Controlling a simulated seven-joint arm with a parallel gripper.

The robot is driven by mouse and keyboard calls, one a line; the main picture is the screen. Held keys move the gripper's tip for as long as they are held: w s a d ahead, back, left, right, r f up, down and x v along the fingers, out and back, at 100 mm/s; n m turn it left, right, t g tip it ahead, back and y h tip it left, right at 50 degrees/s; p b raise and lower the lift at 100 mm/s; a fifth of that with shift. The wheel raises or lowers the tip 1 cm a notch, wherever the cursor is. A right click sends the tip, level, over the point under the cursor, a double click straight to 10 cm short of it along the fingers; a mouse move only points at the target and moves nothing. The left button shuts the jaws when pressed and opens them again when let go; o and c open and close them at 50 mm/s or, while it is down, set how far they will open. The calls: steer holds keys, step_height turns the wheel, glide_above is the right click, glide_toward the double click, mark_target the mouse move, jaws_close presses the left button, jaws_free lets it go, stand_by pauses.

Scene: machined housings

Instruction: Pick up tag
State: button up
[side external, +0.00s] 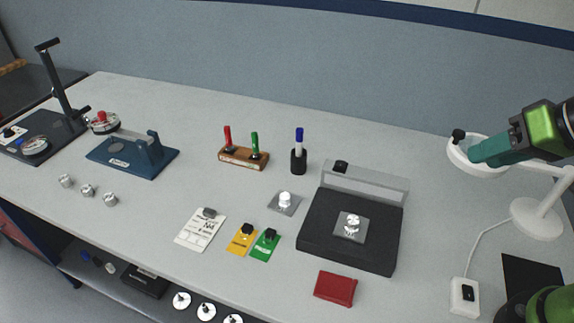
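A yellow tag (239,243) and a green tag (263,248) lie side by side on the table near the front middle, each with a black clip at its top edge. A white printed card (199,234) with a dark clip lies just left of them. My gripper (476,152) is at the upper right, raised and far from the tags, overlapping the ring of a white lamp in the picture. Its teal end points left. Its fingers are not clear enough to tell whether they are open.
A black scale-like box (318,228) with a raised clear lid stands right of the tags, with a red wallet (335,288) in front. A marker in a black holder (298,162) and a wooden pen rack (240,160) stand behind. The white lamp (537,218) stands at right.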

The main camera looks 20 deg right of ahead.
steer(key=o, duration=1.1)
steer(key=n+g+y, duration=0.1)
steer(key=n+g, duration=0.3)
steer(key=n, duration=0.9)
glide_above(240, 239)
steer(key=s+d, duration=0.2)
step_height(240, 239, down, 19)
steer(key=shift+f, duration=0.1)
steer(key=shift+x, duration=2.55)
